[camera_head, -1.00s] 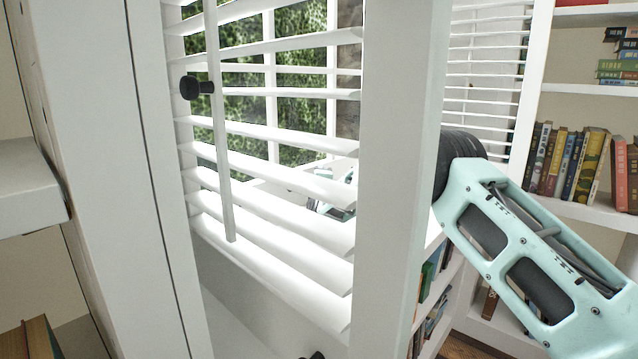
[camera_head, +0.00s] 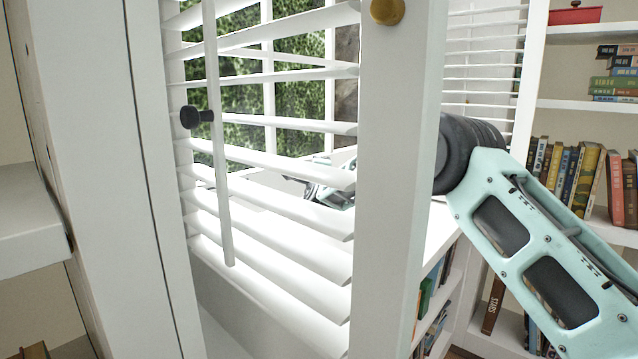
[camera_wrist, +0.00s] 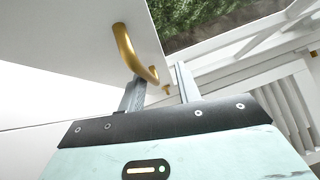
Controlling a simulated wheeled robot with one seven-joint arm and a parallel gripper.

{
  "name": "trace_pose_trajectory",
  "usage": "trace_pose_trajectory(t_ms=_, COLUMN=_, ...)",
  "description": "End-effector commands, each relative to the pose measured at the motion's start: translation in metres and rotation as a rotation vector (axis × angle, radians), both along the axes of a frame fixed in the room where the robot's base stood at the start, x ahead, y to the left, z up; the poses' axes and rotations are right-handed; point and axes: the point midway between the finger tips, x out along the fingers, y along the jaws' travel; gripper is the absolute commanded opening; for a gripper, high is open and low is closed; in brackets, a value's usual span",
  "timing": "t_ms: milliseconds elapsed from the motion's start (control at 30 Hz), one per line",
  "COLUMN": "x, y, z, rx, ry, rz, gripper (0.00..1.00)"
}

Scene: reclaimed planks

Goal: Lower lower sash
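My gripper (camera_wrist: 163,82) is open in the wrist view, its two grey fingers apart. A curved brass handle (camera_wrist: 124,45) on a white panel (camera_wrist: 85,38) is just ahead of it. The handle's lower end lies near the left finger, over the gap between the fingers; I cannot tell whether they touch. Whether this panel is the lower sash is unclear. In the head view the window shows only through white slats (camera_head: 285,165), with white bars (camera_head: 271,100) and green hedge behind. Part of my arm shows through the slats; the gripper itself is not clear there.
A white louvred shutter with a black knob (camera_head: 190,117) and a brass knob (camera_head: 387,10) on its upright stands close in front of the head camera. Bookshelves (camera_head: 575,105) with books and a red pot (camera_head: 573,15) are at right. A white shelf (camera_head: 30,225) is at left.

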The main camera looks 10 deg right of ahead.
Motion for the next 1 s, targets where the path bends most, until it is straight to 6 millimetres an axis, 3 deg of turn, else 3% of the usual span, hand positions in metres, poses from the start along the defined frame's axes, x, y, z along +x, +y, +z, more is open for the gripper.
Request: trace_pose_trajectory(t_ms=1000, x=-0.067, y=0.012, z=-0.011, rx=0.001, ry=0.000, rz=0.002, gripper=0.32)
